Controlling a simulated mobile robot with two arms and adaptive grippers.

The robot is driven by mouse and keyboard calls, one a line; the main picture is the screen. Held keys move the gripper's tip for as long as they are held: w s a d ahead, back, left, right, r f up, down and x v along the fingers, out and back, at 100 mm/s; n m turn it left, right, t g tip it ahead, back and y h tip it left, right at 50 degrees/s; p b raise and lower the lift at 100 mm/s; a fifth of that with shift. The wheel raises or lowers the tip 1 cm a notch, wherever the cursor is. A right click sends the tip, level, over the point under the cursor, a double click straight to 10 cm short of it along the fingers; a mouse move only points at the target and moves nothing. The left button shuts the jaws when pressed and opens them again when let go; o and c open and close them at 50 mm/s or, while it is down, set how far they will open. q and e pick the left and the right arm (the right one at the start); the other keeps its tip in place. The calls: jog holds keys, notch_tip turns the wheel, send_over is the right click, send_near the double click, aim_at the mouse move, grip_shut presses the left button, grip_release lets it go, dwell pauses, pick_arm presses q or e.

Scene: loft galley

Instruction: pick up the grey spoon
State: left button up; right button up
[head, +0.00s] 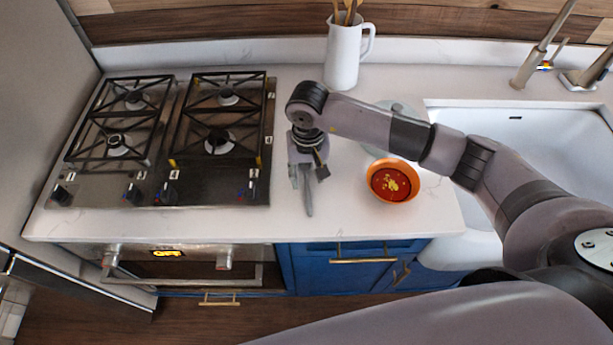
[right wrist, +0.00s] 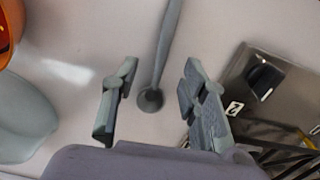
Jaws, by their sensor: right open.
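The grey spoon (head: 308,200) lies on the white counter between the stove and the orange bowl. In the head view its handle points toward the counter's front edge, and its other end is hidden under my right gripper (head: 308,176). In the right wrist view the spoon (right wrist: 165,45) shows with its small round bowl between the two spread fingers of my right gripper (right wrist: 158,103). The gripper is open, above the spoon, with a clear gap on both sides. I cannot tell its exact height. My left gripper is not in view.
An orange bowl of red soup (head: 392,181) stands right of the spoon. A pale plate (head: 400,108) lies behind it, partly hidden by my arm. A gas stove (head: 155,185) is to the left, a white pitcher (head: 343,55) behind, and a sink (head: 530,135) at right.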

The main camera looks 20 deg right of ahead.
aim_at(307, 185)
notch_tip(307, 185, down, 3)
jog(key=shift+a+p, duration=0.1)
jog(key=shift+p, duration=0.55)
jog(key=shift+f, duration=0.2)
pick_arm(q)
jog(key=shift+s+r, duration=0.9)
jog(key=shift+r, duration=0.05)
pick_arm(e)
jog(key=shift+w, duration=0.1)
jog(key=shift+c, duration=0.5)
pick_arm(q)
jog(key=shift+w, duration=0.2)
pick_arm(e)
grip_shut()
